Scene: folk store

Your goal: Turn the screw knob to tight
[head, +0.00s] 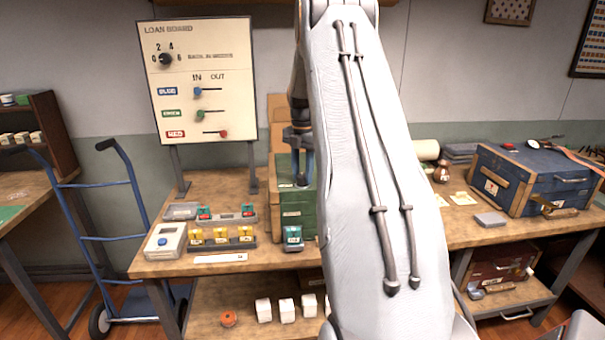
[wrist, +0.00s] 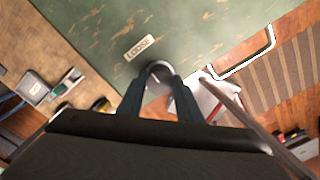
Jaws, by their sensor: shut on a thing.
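The screw knob (wrist: 158,69) shows in the wrist view as a grey, rounded piece on the top of a green box (wrist: 90,25). A small label reading "LOOSE" (wrist: 139,48) is beside it. My gripper (wrist: 158,84) is shut on the knob, with one dark finger on each side. In the head view the green box (head: 291,212) stands on the workbench, and my gripper (head: 302,180) reaches down onto its top. My arm hides the box's right side. The knob cannot be made out in the head view.
The loan board (head: 205,80) stands behind the bench (head: 165,265) at left. Racks of small coloured parts and a white device (head: 165,241) lie left of the box. A blue chest (head: 530,180) stands at right. A blue hand truck (head: 100,240) is left of the bench.

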